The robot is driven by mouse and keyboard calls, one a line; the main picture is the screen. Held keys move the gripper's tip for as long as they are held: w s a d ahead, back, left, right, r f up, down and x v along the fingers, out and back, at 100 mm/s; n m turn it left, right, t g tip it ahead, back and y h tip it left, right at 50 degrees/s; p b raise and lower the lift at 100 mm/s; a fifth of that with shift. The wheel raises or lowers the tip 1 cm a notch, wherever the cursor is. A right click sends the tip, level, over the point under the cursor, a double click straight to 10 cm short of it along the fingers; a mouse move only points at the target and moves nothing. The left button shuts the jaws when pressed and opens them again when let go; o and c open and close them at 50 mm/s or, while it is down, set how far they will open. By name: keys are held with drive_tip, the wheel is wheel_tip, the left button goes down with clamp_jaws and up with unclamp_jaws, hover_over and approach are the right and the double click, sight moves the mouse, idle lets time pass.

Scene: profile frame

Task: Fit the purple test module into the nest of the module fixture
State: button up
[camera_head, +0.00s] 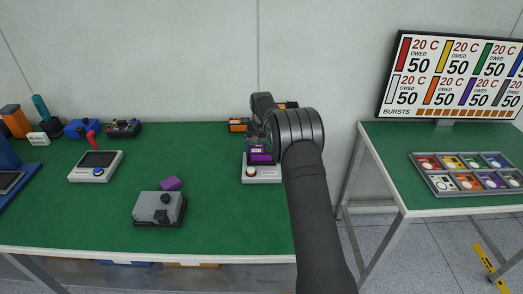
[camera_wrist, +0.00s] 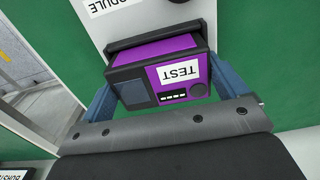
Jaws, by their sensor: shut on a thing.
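The purple test module (camera_wrist: 160,52) has a dark front and a white TEST label, and it fills the middle of the wrist view. My gripper (camera_wrist: 167,90) is shut on it, with a blue finger at each side. In the wrist view the fixture's white plate (camera_wrist: 125,22) lies behind the module, and a dark bar runs along the module's far edge. The nest is mostly hidden, so I cannot tell how deep the module sits.
A white device with a dark screen (camera_head: 96,165) stands further left. A side table (camera_head: 430,208) with a tray of cards (camera_head: 435,182) is at right.

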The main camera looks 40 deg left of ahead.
sight(262, 149)
drive_tip(key=o, duration=0.8)
drive_tip(key=shift+f, duration=0.1)
wheel_tip(262, 149, up, 12)
drive_tip(key=shift+r, duration=0.15)
wheel_tip(262, 149, down, 12)
drive_tip(key=shift+r, duration=1.9)
drive_tip(key=shift+f, duration=0.15)
